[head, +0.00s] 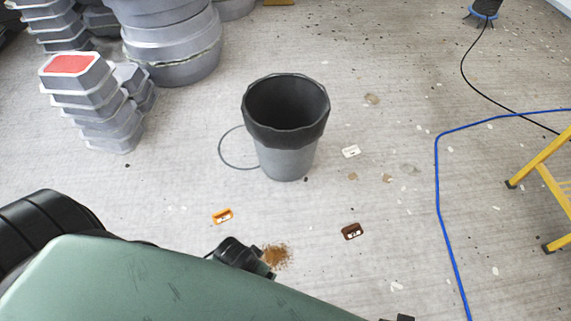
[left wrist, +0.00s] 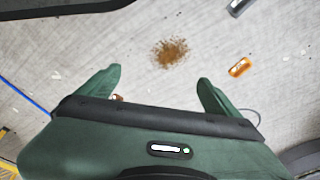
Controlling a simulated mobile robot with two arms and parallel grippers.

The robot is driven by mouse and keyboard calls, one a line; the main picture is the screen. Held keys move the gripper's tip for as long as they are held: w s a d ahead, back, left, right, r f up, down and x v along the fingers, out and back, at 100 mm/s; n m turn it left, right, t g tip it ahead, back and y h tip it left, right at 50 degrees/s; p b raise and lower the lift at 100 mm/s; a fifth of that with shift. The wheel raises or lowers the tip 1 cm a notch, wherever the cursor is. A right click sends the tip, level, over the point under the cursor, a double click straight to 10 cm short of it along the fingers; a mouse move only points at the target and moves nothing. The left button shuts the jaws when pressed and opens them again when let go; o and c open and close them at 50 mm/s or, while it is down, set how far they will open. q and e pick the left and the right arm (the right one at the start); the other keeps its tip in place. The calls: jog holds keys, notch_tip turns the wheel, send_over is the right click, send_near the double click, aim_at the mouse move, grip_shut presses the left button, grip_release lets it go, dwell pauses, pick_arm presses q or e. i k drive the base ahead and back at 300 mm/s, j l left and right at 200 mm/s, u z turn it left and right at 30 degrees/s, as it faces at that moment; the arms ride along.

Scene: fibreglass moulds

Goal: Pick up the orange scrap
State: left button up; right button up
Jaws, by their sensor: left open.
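The orange scrap (head: 222,216) is a small flat piece with a pale mark, lying on the concrete floor in front of the bucket. It also shows in the left wrist view (left wrist: 240,66), right of and beyond my right-hand fingertip in that picture. My left gripper (left wrist: 159,75) is open, with its two green fingers spread and nothing held between them. The scrap is apart from the fingers. In the head view my green left arm covers the lower left, and I cannot make out the fingers there. My right gripper does not show.
A grey bucket (head: 287,158) with a black rim stands behind the scrap. Brown crumbs (head: 276,256) and a brown scrap (head: 352,231) lie nearby; a white scrap (head: 351,151) lies farther back. Stacked grey moulds (head: 172,45), a blue hose (head: 437,185) and a yellow stand (head: 550,180) flank the floor.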

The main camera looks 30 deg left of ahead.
aim_at(225, 215)
jog(key=u, duration=1.55)
